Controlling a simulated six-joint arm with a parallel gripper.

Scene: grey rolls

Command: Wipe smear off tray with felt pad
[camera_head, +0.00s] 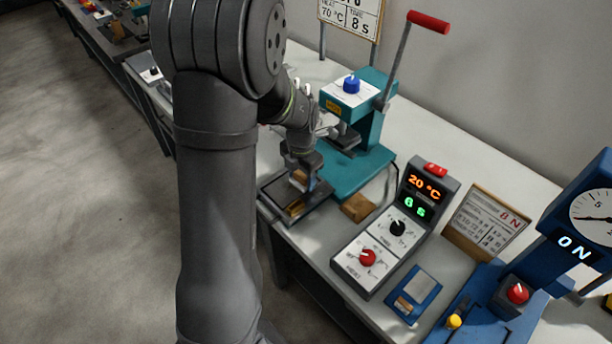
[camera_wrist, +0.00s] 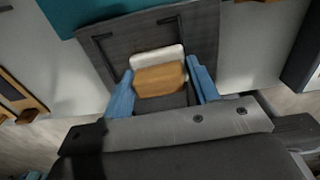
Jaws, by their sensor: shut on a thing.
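The dark grey tray (camera_head: 272,197) lies at the table's left edge, in front of the teal press. It also fills the upper middle of the wrist view (camera_wrist: 200,38). My gripper (camera_head: 302,182) is over the tray. In the wrist view its blue fingers (camera_wrist: 163,78) are shut on the felt pad (camera_wrist: 158,56), a wooden block with a whitish felt layer on its far side. The pad is over the tray; I cannot tell whether it touches. A brownish patch (camera_head: 293,209) shows on the tray in the head view; I cannot tell if it is the smear.
A teal press (camera_head: 366,135) with a red-handled lever stands behind the tray. A wooden block (camera_head: 357,207) and a control box (camera_head: 398,228) reading 20 °C are to the right. A blue-framed item (camera_head: 415,295) and a blue gauge stand (camera_head: 575,235) are farther right.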

